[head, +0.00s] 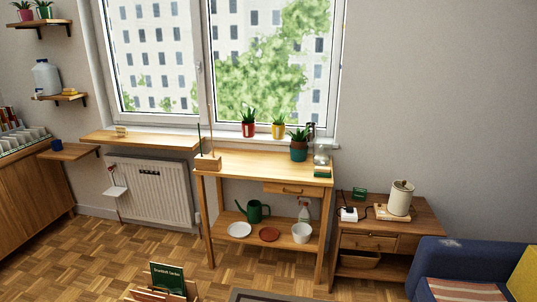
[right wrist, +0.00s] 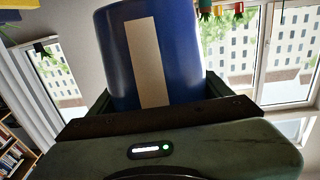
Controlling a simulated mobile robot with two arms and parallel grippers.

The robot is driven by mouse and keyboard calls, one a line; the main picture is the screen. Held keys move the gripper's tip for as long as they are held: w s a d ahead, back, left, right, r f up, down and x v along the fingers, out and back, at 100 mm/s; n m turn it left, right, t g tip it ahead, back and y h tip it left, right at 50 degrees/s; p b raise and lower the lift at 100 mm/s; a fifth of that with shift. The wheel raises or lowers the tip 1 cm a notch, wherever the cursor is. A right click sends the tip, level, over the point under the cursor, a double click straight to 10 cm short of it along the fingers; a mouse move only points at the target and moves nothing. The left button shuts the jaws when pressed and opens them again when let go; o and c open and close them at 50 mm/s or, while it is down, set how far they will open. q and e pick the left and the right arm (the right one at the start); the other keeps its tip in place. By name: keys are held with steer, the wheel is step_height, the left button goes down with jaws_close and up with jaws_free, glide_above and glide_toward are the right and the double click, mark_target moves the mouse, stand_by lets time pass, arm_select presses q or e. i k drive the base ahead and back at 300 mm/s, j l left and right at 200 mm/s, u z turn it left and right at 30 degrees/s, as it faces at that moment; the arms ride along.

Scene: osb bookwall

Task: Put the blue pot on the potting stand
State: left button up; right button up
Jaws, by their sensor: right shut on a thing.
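The blue pot (right wrist: 185,50), a dark blue cylinder with a beige stripe, fills the middle of the right wrist view. My right gripper (right wrist: 158,88) is shut on it, with a dark finger on each side. The right wrist picture is upside down. The potting stand appears to be the wooden table (head: 262,166) below the window in the head view, with a drawer and a low shelf. A teal pot with a plant (head: 299,150) stands on its right side. Neither gripper shows in the head view.
A wooden block with sticks (head: 208,162) stands at the table's left end, and a glass jar (head: 321,153) at its right. The middle of the tabletop is clear. A small blue cup (head: 58,145) sits on a left shelf. A low cabinet (head: 388,240) and blue sofa (head: 465,255) are at right.

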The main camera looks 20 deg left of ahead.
mark_target(267, 170)
steer(key=i+u, duration=0.3)
steer(key=i, duration=0.15)
steer(key=i+u, duration=0.3)
steer(key=i, duration=0.2)
steer(key=i+l+u, duration=0.25)
steer(key=i, duration=0.2)
steer(key=i+l+u, duration=0.15)
steer(key=i+u, duration=0.15)
steer(key=i, duration=0.15)
steer(key=i+j, duration=0.25)
steer(key=i, duration=0.25)
steer(key=i+j, duration=0.2)
steer(key=i, duration=0.25)
steer(key=z, duration=0.45)
